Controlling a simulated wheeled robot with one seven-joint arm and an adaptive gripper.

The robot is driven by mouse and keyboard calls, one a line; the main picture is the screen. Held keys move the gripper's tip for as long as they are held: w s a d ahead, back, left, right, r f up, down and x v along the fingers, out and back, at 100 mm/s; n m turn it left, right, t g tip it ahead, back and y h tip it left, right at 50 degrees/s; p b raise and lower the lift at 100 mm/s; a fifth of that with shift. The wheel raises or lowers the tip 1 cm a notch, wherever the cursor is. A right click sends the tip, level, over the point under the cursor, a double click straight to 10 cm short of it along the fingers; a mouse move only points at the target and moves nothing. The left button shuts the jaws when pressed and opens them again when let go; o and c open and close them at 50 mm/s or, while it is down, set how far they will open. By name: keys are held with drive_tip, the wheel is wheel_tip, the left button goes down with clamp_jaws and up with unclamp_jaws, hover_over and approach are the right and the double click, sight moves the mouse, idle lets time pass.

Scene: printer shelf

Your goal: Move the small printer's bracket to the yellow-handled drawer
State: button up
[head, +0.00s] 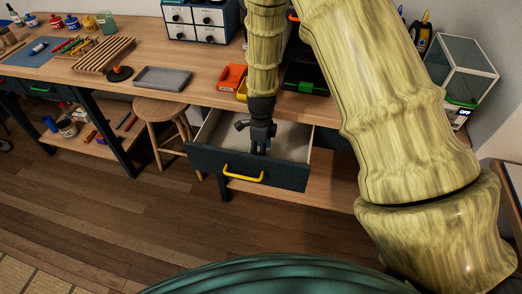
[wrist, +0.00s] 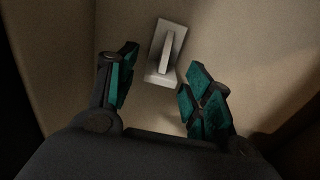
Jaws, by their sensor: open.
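The drawer with the yellow handle (head: 243,173) is pulled open under the workbench. My gripper (head: 260,148) points down into it. In the wrist view, a small pale grey bracket (wrist: 166,48), a flat plate with a raised rib, lies on the drawer floor (wrist: 230,45). My gripper (wrist: 158,72) is open, with its two green-padded fingers apart. The bracket is just beyond the fingertips, between their lines, and I see no grip on it. In the head view, the bracket is hidden. The small printer (head: 462,72) appears to be the clear-sided box at right.
The workbench top holds a grey tray (head: 163,79), a slatted wooden rack (head: 104,54), an orange bin (head: 232,77) and a small drawer cabinet (head: 200,20). A wooden stool (head: 160,108) stands left of the open drawer. Floor in front is clear.

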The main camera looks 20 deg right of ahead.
wheel_tip(320, 180, up, 11)
drive_tip(key=shift+r+b, duration=0.2)
drive_tip(key=shift+b, duration=0.25)
idle(1.2)
